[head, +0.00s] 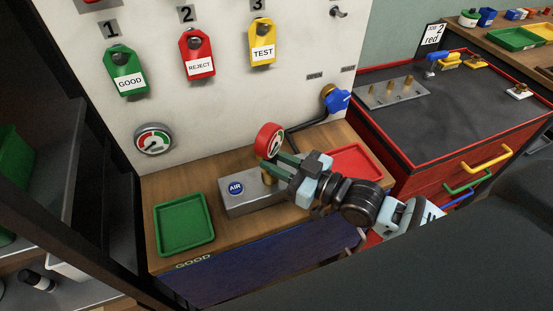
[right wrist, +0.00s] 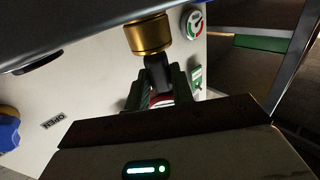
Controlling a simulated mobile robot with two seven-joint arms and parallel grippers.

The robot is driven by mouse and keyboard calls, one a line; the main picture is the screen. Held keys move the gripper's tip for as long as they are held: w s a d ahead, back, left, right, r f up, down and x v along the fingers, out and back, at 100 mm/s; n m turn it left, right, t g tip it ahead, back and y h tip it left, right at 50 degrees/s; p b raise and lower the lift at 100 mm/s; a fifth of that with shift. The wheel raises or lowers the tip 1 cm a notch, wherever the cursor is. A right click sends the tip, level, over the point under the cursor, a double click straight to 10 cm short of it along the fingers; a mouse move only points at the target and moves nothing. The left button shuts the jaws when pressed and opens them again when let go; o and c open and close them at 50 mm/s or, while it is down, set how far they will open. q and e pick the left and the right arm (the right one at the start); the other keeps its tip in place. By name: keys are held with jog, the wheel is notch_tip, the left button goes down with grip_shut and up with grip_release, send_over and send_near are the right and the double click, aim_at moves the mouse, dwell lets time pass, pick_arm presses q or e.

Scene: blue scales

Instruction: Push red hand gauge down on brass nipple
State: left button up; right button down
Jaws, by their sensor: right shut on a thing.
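The red hand gauge (head: 269,140) has a round red body and a white dial. My right gripper (head: 270,164) is shut on it, above the grey AIR block (head: 242,199). The brass nipple (head: 268,178) stands on the right part of that block, just below the fingers. In the right wrist view, which is turned over, the brass nipple (right wrist: 148,35) lines up closely with the gauge's black stem (right wrist: 157,74). I cannot tell whether the stem touches the nipple or sits on it. The fingers hide part of the gauge. My left gripper is not in view.
A green tray (head: 186,226) lies left of the block and a red tray (head: 352,165) right of it. Behind, the white panel carries a wall gauge (head: 154,139), hanging tags and a blue valve handle (head: 338,101). A black hose runs behind the held gauge.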

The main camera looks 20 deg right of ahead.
jog(key=c, duration=1.1)
grip_release()
jog(key=shift+s+d+f, duration=0.1)
jog(key=shift+s+d, duration=0.05)
jog(key=shift+b+v, duration=0.35)
jog(key=shift+v, duration=3.35)
jog(key=shift+s, duration=0.1)
